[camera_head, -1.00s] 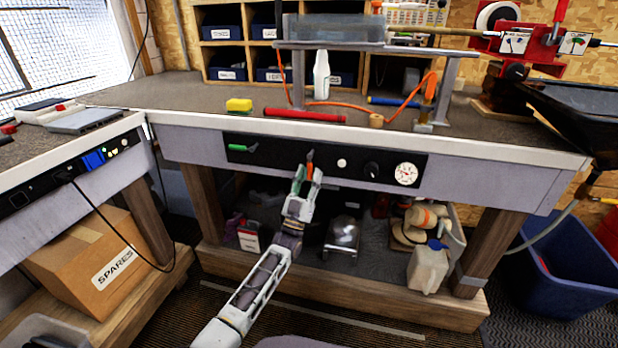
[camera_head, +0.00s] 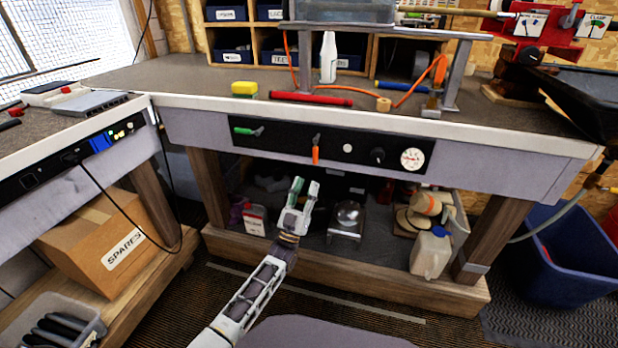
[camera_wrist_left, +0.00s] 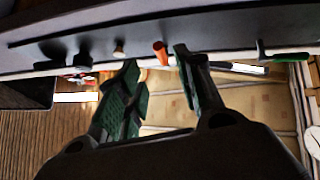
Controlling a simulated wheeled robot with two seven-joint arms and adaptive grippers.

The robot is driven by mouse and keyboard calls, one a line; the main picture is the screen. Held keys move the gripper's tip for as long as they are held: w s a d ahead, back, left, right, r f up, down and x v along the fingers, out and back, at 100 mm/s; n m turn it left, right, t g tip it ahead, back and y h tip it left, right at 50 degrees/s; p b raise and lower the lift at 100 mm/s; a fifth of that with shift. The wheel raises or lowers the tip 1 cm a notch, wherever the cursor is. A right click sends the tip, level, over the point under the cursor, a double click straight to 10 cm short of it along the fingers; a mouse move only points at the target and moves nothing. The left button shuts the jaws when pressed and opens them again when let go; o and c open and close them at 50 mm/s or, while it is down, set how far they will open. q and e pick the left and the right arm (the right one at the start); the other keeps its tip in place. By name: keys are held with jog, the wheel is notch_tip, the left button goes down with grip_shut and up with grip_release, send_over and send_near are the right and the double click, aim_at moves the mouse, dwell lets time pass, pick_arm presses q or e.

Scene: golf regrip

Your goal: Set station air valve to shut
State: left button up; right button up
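A black panel (camera_head: 273,143) on the bench front carries two lever handles. The orange lever (camera_head: 315,155) hangs straight down from its pivot, and the green lever (camera_head: 245,131) at the panel's left lies level. No label tells me which is the station air valve. My left gripper (camera_head: 305,188) is open and empty, below the orange lever and apart from it. In the left wrist view its green-padded fingers (camera_wrist_left: 162,85) are spread, and the orange lever (camera_wrist_left: 160,52) shows beyond the gap between them. The green lever (camera_wrist_left: 262,52) is to the right there. My right gripper is not in view.
The panel also holds a white button (camera_head: 348,148), a black knob (camera_head: 377,155) and a gauge (camera_head: 412,158). The bench top edge (camera_head: 370,124) overhangs above. A lower shelf (camera_head: 330,271) holds a metal-domed item (camera_head: 347,217) and a white jug (camera_head: 430,252). A cardboard box (camera_head: 105,240) stands left.

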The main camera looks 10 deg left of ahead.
pick_arm(q)
jog(key=shift+v, duration=1.55)
